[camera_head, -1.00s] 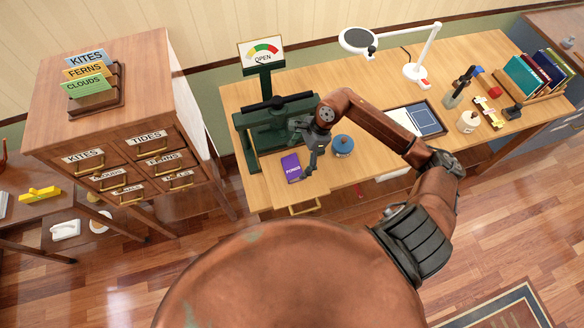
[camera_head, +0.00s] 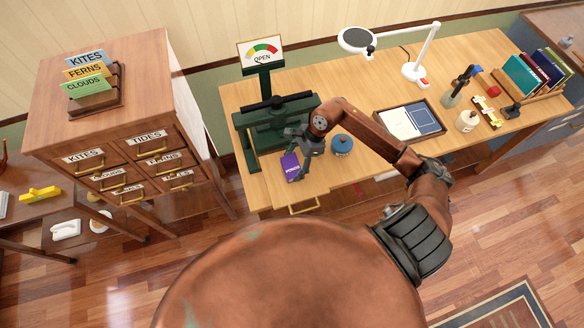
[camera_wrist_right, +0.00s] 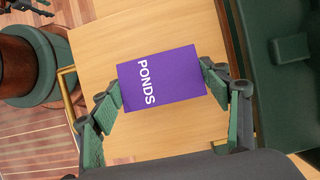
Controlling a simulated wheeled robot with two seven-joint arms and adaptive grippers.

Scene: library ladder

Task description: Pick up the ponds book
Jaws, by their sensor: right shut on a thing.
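The purple ponds book (camera_head: 290,167) lies on the wooden desk in front of the green press, and its white PONDS lettering shows in the right wrist view (camera_wrist_right: 165,80). My right gripper (camera_head: 299,160) is at the book. In the right wrist view its fingertips (camera_wrist_right: 161,84) stand at two opposite edges of the book, shut on it. I cannot tell whether the book is clear of the desk top.
The green press (camera_head: 274,127) with an OPEN gauge sign (camera_head: 262,52) stands just behind the book. A blue round pot (camera_head: 342,145) is close to the right. A tray (camera_head: 437,128), lamp (camera_head: 416,72) and books (camera_head: 522,76) are farther right. A drawer cabinet (camera_head: 135,110) stands left.

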